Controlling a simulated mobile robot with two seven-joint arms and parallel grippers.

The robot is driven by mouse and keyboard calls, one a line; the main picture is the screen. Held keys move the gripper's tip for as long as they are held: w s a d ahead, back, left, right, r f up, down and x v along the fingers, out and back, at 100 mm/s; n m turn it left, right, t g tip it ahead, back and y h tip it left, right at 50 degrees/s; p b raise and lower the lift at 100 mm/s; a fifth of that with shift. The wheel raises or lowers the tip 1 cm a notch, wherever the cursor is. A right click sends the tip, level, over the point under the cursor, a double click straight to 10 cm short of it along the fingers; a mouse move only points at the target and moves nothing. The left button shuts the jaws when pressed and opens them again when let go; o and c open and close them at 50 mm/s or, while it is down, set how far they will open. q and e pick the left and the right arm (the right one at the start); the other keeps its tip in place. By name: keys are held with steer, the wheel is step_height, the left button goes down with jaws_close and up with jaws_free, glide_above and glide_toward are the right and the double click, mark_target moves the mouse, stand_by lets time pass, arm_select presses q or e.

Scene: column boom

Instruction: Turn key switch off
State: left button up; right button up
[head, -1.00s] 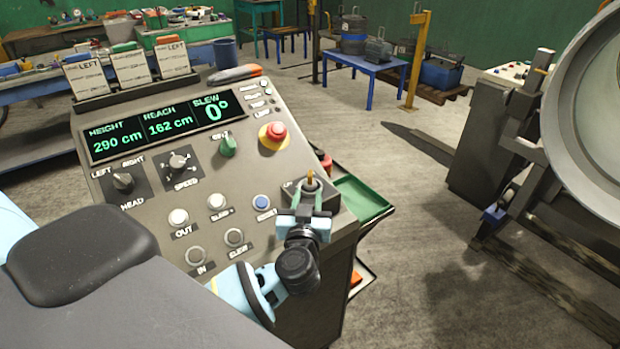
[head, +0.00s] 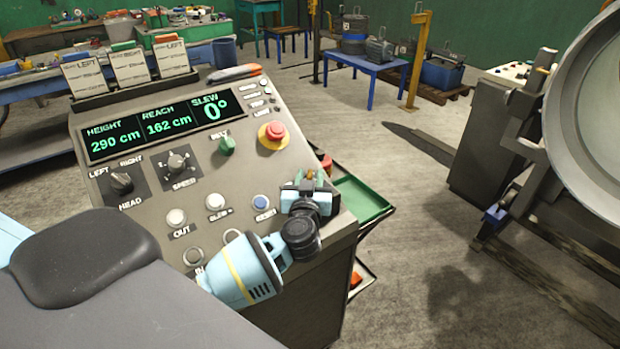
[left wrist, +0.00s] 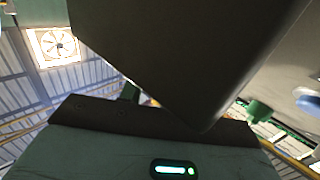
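No readable label marks a key switch, so I cannot tell for sure whether this piece is the key. My left gripper (head: 309,181) is at this box, its fingers seemingly apart on either side of the orange tip. Contact cannot be made out. The gripper hides most of the box. A green knob (head: 227,145) sits higher on the panel. In the left wrist view a large dark surface fills the middle. My right gripper is not in view.
A red emergency button (head: 276,131) on a yellow ring is above the gripper. A blue button (head: 261,202) is close on its left. The display (head: 165,123) reads height 290 cm, reach 162 cm, slew 0°. A green tray (head: 362,200) is right of the console.

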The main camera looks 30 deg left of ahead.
arm_select(q)
jaws_close()
